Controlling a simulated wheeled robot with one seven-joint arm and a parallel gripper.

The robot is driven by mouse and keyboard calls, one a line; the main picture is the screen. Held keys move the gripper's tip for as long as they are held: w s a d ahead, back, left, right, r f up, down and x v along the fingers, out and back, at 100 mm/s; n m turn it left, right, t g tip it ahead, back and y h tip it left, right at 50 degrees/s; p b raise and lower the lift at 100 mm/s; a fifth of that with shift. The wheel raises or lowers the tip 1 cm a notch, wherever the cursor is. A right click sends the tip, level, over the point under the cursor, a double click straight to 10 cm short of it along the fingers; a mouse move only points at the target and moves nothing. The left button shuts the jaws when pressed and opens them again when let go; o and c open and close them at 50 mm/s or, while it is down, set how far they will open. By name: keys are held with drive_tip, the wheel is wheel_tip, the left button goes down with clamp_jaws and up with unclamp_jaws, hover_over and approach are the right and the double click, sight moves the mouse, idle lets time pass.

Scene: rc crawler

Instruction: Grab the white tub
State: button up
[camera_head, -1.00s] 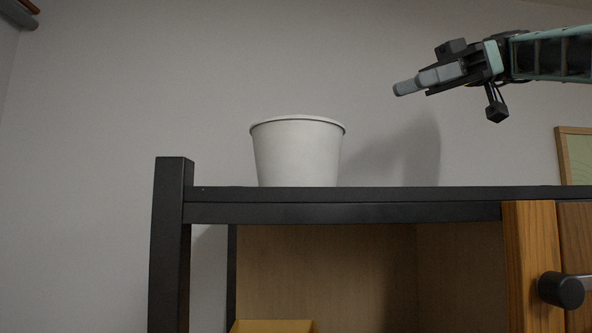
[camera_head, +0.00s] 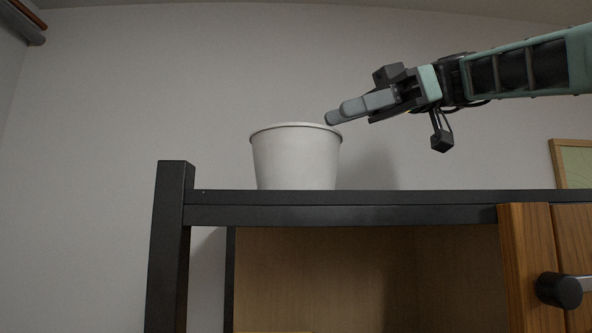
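The white tub (camera_head: 296,160) stands upright on top of a dark-framed cabinet (camera_head: 350,214), near its left end. It is round, with a rolled rim and slightly tapered sides; its base is partly hidden by the cabinet's front edge. My gripper (camera_head: 331,118) comes in from the upper right and points left and down. Its fingertips are at the height of the tub's right rim and overlap it closely in the picture. I cannot tell whether they touch it. The fingers show from the side, so the gap between them is hidden.
A dark post (camera_head: 169,245) rises above the cabinet top at the left. Below the top is an open wooden compartment (camera_head: 330,275). A wooden door (camera_head: 526,260) with a black knob (camera_head: 559,290) is at the right. A framed picture (camera_head: 573,163) hangs on the wall.

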sight(297, 131)
drive_tip(key=p+x, duration=0.2)
drive_tip(key=x, duration=0.2)
drive_tip(key=shift+a+f+p, duration=0.25)
drive_tip(key=shift+a+p, duration=0.05)
drive_tip(key=shift+p, duration=0.05)
drive_tip(key=shift+a+f, duration=0.35)
drive_tip(key=shift+a, duration=0.1)
clamp_jaws()
